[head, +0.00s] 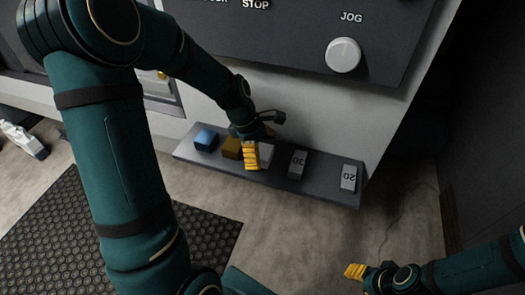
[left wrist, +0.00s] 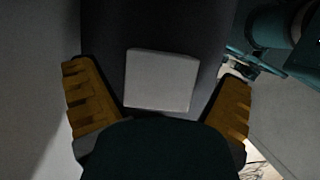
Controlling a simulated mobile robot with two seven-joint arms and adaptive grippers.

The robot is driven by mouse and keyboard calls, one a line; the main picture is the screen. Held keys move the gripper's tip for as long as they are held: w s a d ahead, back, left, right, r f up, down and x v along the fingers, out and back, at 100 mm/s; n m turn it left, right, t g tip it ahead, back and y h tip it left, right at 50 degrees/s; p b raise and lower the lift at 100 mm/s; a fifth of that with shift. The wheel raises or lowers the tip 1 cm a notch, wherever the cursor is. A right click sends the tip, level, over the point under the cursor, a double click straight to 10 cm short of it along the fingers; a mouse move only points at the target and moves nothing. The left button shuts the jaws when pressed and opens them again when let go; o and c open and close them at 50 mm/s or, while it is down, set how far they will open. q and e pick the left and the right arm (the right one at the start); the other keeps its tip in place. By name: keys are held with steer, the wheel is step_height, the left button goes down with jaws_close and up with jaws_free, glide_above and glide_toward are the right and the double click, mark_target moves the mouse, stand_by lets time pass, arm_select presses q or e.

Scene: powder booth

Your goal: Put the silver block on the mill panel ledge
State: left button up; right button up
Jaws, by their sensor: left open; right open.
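The silver block (head: 266,154) sits on the dark grey ledge (head: 325,182) below the panel, in the head view, partly hidden by my left gripper. In the left wrist view the silver block (left wrist: 160,80) shows as a pale square face between the two yellow fingers, with dark gaps on both sides. My left gripper (head: 259,147) is open at the block, with its fingers on either side. I cannot tell whether they touch it. My right gripper (head: 357,271) is empty and open, low over the floor at the lower right.
Two grey numbered blocks (head: 298,164) (head: 348,177) stand to the right. Above is the dark panel with a JOG knob (head: 343,55). A black mat (head: 70,235) lies on the floor.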

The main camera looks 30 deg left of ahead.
arm_select(q)
steer(key=shift+r, duration=0.25)
steer(key=r, duration=0.1)
steer(key=a+r, duration=0.1)
steer(key=a+p, duration=0.1)
steer(key=shift+s+a+r, duration=0.15)
steer(key=shift+s+r, duration=0.1)
steer(key=shift+r, duration=0.15)
steer(key=a, duration=0.3)
steer(key=s+a, duration=0.1)
steer(key=a, duration=0.3)
steer(key=s+a, duration=0.1)
steer(key=a, duration=0.2)
steer(key=shift+s+a+f+p, duration=0.15)
steer(key=shift+s+a+p, duration=0.1)
steer(key=shift+p, duration=0.1)
